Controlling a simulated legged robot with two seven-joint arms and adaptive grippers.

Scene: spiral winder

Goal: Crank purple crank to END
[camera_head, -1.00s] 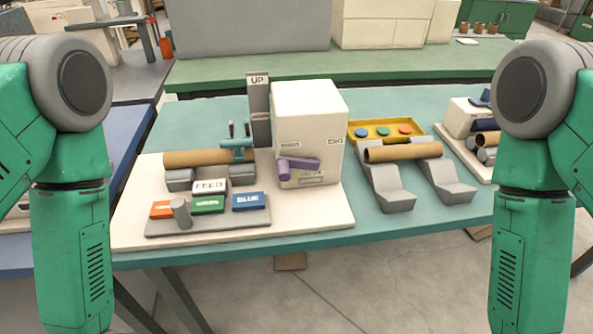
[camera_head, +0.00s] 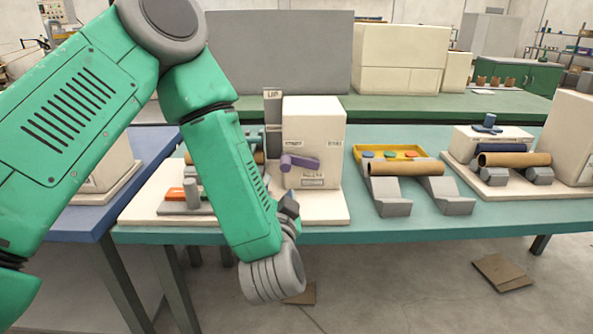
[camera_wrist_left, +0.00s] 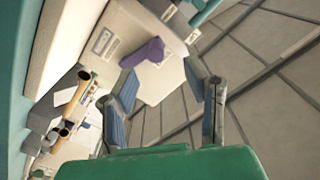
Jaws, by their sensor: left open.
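The purple crank (camera_head: 300,162) is on the front face of the white box (camera_head: 315,120). Its arm lies nearly level, below the START label on the left and the END label on the right. It also shows in the left wrist view (camera_wrist_left: 145,52), ahead of the fingers. My left gripper (camera_head: 289,208) is low in front of the box, below the crank and partly hidden by my wrist. In the left wrist view, its two blue-padded fingers (camera_wrist_left: 165,88) are apart with nothing between them. My right gripper is out of view.
My left arm hides much of the winder's left side, including its roller and buttons. A cardboard tube (camera_head: 407,169) on grey supports and a yellow tray (camera_head: 415,151) stand to the right.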

